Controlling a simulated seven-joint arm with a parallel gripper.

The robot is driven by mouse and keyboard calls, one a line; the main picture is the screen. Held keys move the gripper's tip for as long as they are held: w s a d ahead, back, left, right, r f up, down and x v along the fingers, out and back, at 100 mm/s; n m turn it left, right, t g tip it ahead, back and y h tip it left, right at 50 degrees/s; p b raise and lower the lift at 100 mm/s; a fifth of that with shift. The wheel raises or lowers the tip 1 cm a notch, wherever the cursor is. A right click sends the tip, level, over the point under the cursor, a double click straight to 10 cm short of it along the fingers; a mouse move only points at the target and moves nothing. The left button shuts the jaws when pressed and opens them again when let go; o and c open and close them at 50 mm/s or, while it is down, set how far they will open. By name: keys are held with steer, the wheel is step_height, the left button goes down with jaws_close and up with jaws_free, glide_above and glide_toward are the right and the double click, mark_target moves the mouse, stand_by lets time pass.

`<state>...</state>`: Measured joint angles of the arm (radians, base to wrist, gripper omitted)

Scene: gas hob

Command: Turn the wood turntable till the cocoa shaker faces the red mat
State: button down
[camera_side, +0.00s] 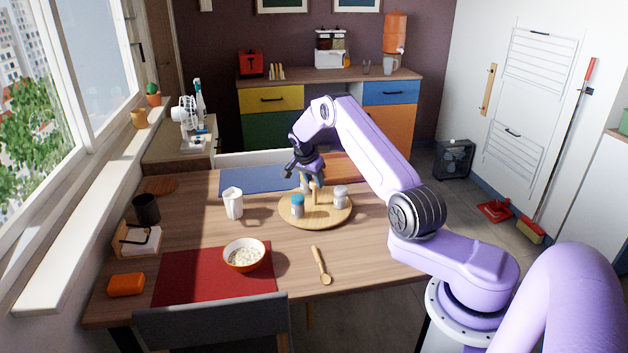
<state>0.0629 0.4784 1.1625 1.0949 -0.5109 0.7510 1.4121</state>
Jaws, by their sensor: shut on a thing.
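The round wood turntable (318,219) lies on the table, right of centre. A shaker with a blue lid (297,206) stands at its left front, on the side towards the red mat (185,286). A shaker with a pale grey lid (341,196) stands at its right. I cannot tell which one is the cocoa shaker. The red mat lies at the table's near left edge. My gripper (311,182) points down over the turntable and is shut on its upright wooden peg (315,193); the fingertips are small and partly hidden.
A white jug (233,203) stands left of the turntable. A bowl (244,255) sits on the red mat's far right part. A wooden spoon (321,266) lies in front. A blue mat (258,179) and an orange mat (345,166) lie behind.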

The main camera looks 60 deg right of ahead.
stand_by(0.5)
steer(key=c, duration=0.7)
jaws_free()
steer(key=shift+o, duration=0.2)
steer(key=shift+r, duration=0.1)
steer(key=v, duration=1.7)
steer(key=shift+w+r, duration=0.15)
steer(key=shift+r, duration=0.05)
steer(key=shift+a, duration=0.1)
